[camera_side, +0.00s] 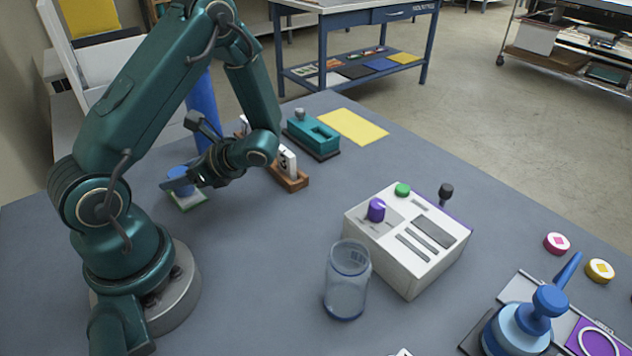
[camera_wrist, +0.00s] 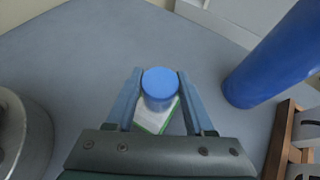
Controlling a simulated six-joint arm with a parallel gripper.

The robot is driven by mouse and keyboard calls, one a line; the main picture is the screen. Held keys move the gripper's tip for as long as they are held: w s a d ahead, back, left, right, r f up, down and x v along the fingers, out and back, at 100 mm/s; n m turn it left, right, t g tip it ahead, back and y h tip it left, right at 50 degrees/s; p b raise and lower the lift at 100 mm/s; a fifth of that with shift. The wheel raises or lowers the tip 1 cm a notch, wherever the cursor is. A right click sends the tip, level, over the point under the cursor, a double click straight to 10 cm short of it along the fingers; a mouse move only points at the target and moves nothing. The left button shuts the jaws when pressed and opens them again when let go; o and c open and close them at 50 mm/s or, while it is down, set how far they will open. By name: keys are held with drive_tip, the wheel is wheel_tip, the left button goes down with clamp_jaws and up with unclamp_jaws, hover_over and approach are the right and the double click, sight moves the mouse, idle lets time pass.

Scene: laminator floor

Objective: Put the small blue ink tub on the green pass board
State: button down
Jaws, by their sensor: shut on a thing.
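The small blue ink tub (camera_side: 179,175) is a short round pot, seen from above in the wrist view (camera_wrist: 160,84). My gripper (camera_side: 184,183) is shut on it, with one finger on each side in the wrist view (camera_wrist: 159,78). The pass board (camera_side: 190,204) is a small pale plate with a green edge. It lies under the tub and partly shows below it in the wrist view (camera_wrist: 156,126). The tub and gripper hide part of the board. I cannot tell whether the tub touches it.
A tall blue cylinder (camera_side: 203,100) stands behind my gripper. A wooden holder with white cards (camera_side: 290,181) and a teal device (camera_side: 314,139) are to the right. A white control box (camera_side: 400,262) and a clear jar (camera_side: 346,285) stand farther right.

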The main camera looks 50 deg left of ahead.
drive_tip(key=shift+f, duration=0.25)
drive_tip(key=shift+c, duration=1.4)
unclamp_jaws()
drive_tip(key=shift+r, duration=0.15)
drive_tip(key=v, duration=1.2)
drive_tip(key=s+d+r+n+t+h, duration=0.2)
drive_tip(key=d+r+n+t+h, duration=0.5)
drive_tip(key=d+n+t+h, duration=0.3)
drive_tip(key=shift+d+r+n+t, duration=0.35)
drive_tip(key=shift+d+n+t, duration=0.35)
drive_tip(key=shift+d+t, duration=0.7)
drive_tip(key=shift+d+g, duration=0.25)
drive_tip(key=shift+g, duration=0.05)
